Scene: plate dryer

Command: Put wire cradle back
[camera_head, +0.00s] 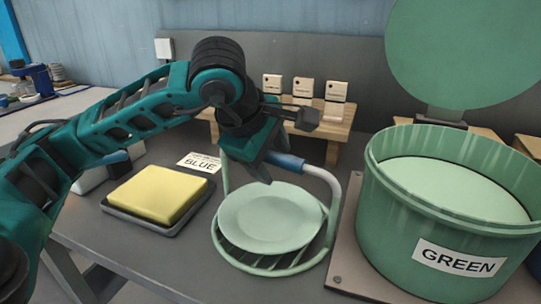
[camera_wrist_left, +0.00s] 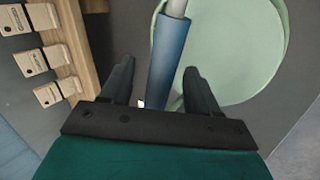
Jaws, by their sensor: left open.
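The wire cradle (camera_head: 328,236) is a pale green wire basket with a tall arched handle, standing upright on the grey bench. A pale green plate (camera_head: 270,217) lies in it. The handle's blue grip (camera_head: 290,163) crosses the top of the arch. My left gripper (camera_head: 283,148) is open at this grip. In the left wrist view the blue grip (camera_wrist_left: 170,65) runs between the two spread fingers (camera_wrist_left: 158,70), nearer the right one; I cannot tell whether they touch. The plate (camera_wrist_left: 235,50) shows below. My right gripper is not in view.
A green tub (camera_head: 440,235) labelled GREEN, its round lid (camera_head: 460,50) raised, stands close right of the cradle. A yellow pad in a dark tray (camera_head: 157,192) lies left, near a BLUE card (camera_head: 198,162). A wooden shelf (camera_head: 327,133) with several small blocks stands behind.

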